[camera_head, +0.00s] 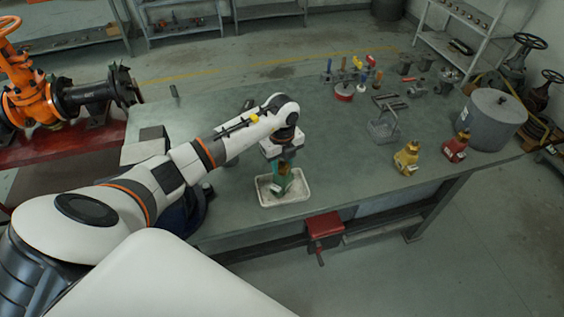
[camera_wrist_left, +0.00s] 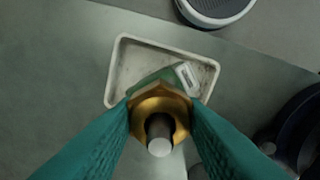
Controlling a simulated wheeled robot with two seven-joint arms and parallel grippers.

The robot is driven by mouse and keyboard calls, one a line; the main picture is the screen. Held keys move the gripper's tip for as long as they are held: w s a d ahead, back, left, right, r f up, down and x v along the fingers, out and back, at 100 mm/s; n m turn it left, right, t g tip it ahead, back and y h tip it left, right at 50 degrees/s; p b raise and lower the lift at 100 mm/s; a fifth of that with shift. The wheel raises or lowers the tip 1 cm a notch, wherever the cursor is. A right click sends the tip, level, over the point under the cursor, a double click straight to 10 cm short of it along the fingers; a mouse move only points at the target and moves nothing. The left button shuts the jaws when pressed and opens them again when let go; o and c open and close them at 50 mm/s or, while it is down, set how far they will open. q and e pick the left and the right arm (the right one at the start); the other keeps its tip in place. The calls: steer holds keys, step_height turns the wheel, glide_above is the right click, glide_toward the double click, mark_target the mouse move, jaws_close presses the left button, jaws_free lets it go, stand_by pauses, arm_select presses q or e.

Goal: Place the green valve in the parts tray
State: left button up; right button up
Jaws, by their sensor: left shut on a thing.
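The green valve (camera_head: 278,186) is in my left gripper (camera_head: 282,170), over the white parts tray (camera_head: 290,202) near the table's front edge. In the left wrist view, the teal fingers of the left gripper (camera_wrist_left: 160,128) are shut on the valve's brass hex part, with a dark stem pointing at the camera. The green body of the valve (camera_wrist_left: 150,82) with a white label lies beyond it, inside the outline of the tray (camera_wrist_left: 117,60). I cannot tell whether the valve touches the tray floor. Nothing else shows in the tray. My right gripper is not in view.
A yellow valve (camera_head: 407,158) and a red valve (camera_head: 456,147) stand at the right, near a grey drum (camera_head: 492,120). A red vise (camera_head: 324,228) is at the front edge. The table's middle is clear.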

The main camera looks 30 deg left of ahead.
arm_select(q)
steer(key=shift+f, duration=0.5)
steer(key=o, duration=0.7)
steer(key=shift+f, duration=0.1)
steer(key=o, duration=0.4)
steer(key=shift+r, duration=0.35)
step_height(320, 180, up, 10)
steer(key=b, duration=0.3)
steer(key=shift+r, duration=0.85)
